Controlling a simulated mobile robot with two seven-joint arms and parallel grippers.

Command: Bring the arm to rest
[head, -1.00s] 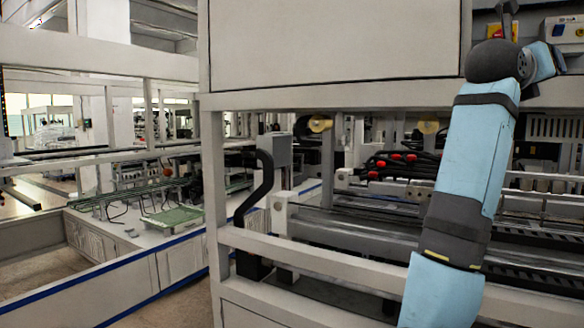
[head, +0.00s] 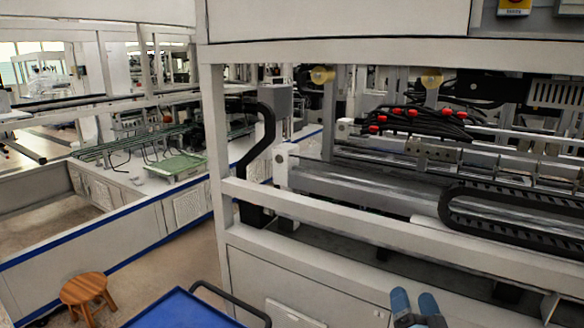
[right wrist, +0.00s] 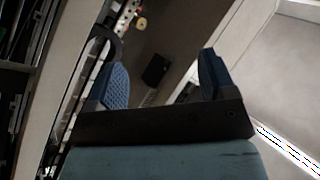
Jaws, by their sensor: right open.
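My right gripper (head: 415,303) shows low in the head view, at the bottom edge right of centre. Its two blue fingers point up in front of the grey machine's lower panel. The right wrist view shows the same gripper (right wrist: 162,68) with its two blue pads well apart and nothing between them. My left gripper is out of view.
A large grey-framed machine (head: 300,275) fills the right side, with a horizontal rail (head: 330,222) in front of its works. A blue-topped table or cart (head: 180,310) stands at bottom centre-left. A wooden stool (head: 87,292) stands on the floor to its left.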

